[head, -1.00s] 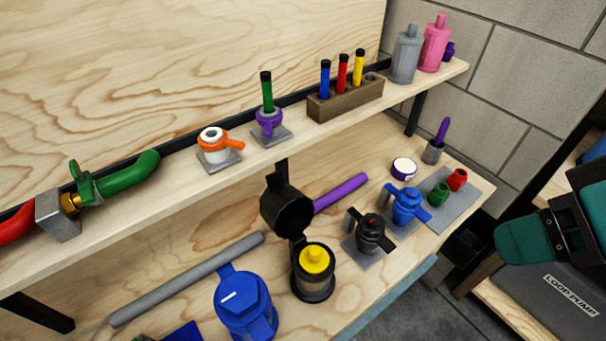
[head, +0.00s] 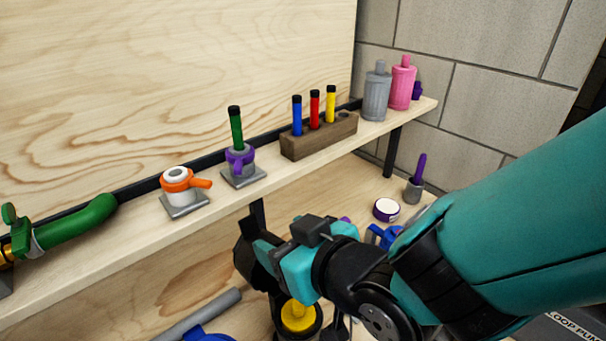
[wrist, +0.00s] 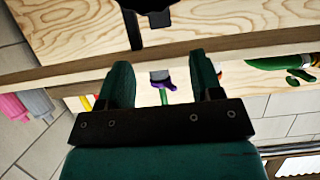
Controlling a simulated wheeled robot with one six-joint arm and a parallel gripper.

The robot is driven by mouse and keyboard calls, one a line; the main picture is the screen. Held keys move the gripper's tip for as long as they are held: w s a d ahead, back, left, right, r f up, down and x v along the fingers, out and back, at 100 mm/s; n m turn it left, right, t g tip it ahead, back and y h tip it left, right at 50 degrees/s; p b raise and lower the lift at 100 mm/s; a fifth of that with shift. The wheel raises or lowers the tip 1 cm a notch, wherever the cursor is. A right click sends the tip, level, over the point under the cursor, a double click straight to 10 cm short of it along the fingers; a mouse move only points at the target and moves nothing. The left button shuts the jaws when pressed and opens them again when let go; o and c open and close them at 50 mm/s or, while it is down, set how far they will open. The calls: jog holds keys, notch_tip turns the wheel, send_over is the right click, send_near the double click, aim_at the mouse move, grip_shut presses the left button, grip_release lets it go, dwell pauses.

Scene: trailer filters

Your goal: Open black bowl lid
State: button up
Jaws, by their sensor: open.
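The black bowl lid (head: 243,262) stands tilted up above the black bowl (head: 277,320), so the bowl is uncovered. A yellow-topped piece (head: 298,316) shows inside the bowl, whose lower part is cut off by the frame. My gripper (head: 280,262) is beside the raised lid, on its right, and hides part of it. In the wrist view my gripper (wrist: 163,72) has its two fingers apart with nothing held between them. A black part, apparently the lid (wrist: 152,10), shows at the top edge, beyond the fingertips. I cannot tell whether a finger touches the lid.
The shelf (head: 110,262) above holds an orange valve (head: 180,184), a purple holder (head: 239,160) and a wooden rack (head: 320,138) of coloured tubes. A grey bar (head: 200,318) and blue housing (head: 208,335) lie left of the bowl. A blue part (head: 380,236) is partly behind my arm.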

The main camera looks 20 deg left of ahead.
aim_at(248, 223)
jog(key=p+x, duration=0.2)
jog(key=x, duration=0.9)
jog(key=shift+w+a+f, duration=0.15)
grip_shut()
